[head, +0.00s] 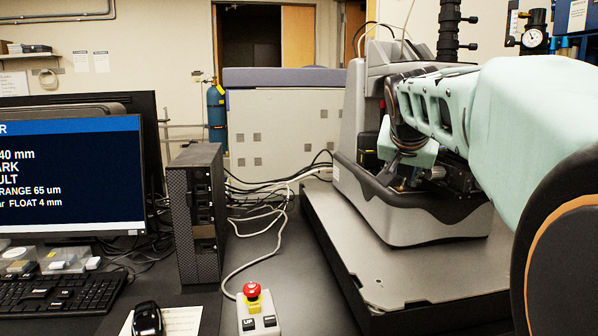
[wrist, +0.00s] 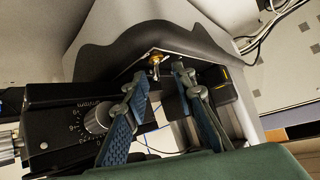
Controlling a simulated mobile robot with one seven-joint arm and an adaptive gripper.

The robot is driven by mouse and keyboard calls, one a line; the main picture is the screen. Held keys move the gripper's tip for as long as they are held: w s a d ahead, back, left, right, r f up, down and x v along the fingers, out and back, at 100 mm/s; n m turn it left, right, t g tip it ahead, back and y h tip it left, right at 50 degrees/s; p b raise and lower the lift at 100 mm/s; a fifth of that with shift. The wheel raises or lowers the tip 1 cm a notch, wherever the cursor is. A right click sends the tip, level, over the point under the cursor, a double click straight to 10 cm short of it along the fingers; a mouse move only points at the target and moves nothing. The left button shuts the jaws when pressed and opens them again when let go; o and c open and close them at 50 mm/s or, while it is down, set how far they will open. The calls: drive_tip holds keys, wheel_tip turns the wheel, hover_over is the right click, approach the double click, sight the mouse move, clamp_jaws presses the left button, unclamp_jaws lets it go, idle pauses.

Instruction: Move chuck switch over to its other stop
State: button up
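In the wrist view a small brass-coloured toggle (wrist: 155,61), which looks like the chuck switch, sits under the curved edge of the dark machine housing. My gripper (wrist: 160,78) points at it with its two blue-padded fingers apart. The toggle shows in the gap just beyond the fingertips; I cannot tell whether a finger touches it. Which stop it leans to is too small to tell. In the head view my arm reaches into the grey stylus profiler (head: 420,222) and hides the switch and most of the gripper.
A black block with a ribbed knob (wrist: 97,119) and printed markings lies close left of the fingers. A dark box (wrist: 232,98) is close on the right. In the head view a control box with a red button (head: 252,291) stands on the bench, left of the profiler's base plate (head: 400,278).

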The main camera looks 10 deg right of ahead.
drive_tip(key=shift+r+p, duration=0.1)
drive_tip(key=shift+p, duration=0.35)
drive_tip(key=g+p, duration=0.1)
drive_tip(key=p, duration=0.2)
drive_tip(key=shift+w+r, duration=0.25)
drive_tip(key=w+g+p, duration=0.1)
drive_tip(key=g+p, duration=0.1)
drive_tip(key=p, duration=0.6)
drive_tip(key=n+g+p, duration=0.1)
drive_tip(key=g+p, duration=0.2)
drive_tip(key=p, duration=0.5)
drive_tip(key=shift+w, duration=0.4)
drive_tip(key=shift+a+g+p, duration=0.1)
drive_tip(key=shift+g+p, duration=0.2)
drive_tip(key=shift+p, duration=0.35)
